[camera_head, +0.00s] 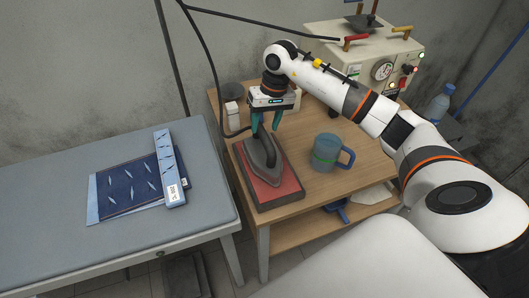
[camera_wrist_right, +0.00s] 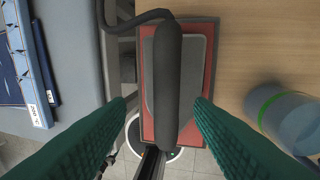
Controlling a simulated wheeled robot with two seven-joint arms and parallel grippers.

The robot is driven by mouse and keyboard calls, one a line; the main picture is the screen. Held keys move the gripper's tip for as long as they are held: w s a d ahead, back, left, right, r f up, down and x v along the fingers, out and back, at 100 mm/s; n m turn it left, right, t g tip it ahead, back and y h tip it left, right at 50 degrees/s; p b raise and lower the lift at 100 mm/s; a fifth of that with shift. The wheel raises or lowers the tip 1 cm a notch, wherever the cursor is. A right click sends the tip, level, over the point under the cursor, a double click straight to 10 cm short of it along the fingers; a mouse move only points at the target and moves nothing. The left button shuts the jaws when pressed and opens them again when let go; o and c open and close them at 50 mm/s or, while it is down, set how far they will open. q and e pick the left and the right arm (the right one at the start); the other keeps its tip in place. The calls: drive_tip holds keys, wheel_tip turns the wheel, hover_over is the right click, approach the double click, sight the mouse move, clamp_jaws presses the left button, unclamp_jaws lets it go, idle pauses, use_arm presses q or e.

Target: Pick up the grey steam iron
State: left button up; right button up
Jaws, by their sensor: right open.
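The grey steam iron (camera_head: 263,158) stands flat on a red pad (camera_head: 286,189) on the wooden table. Its dark handle (camera_wrist_right: 167,85) runs up the middle of the right wrist view, with a cord leaving at the top. My right gripper (camera_head: 266,130) is above the rear of the iron, pointing down. Its two green fingers (camera_wrist_right: 160,103) are open, one on each side of the handle, with gaps to it. I cannot tell the exact height of the fingertips over the handle. My left gripper is not in view.
A blue mug with a green band (camera_head: 326,152) stands right of the iron. A grey ironing table with blue folded cloth (camera_head: 125,188) is at the left. A steam generator box (camera_head: 376,62) stands behind, and a dark cord hangs near the table's left edge.

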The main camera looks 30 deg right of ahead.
sight(265, 135)
drive_tip(key=shift+a+f+p, duration=0.25)
drive_tip(key=shift+f+p, duration=0.1)
drive_tip(key=shift+f, duration=0.9)
drive_tip(key=shift+f+p, duration=0.3)
drive_tip(key=f, duration=0.1)
drive_tip(key=f+p, duration=0.2)
drive_tip(key=shift+s+a+f, duration=0.2)
drive_tip(key=shift+s+f, duration=0.1)
drive_tip(key=shift+w+f, duration=0.1)
drive_tip(key=shift+f, duration=0.45)
clamp_jaws()
drive_tip(key=shift+r, duration=0.1)
drive_tip(key=shift+w+r, duration=0.15)
drive_tip(key=shift+r, duration=0.05)
drive_tip(key=shift+w, duration=0.1)
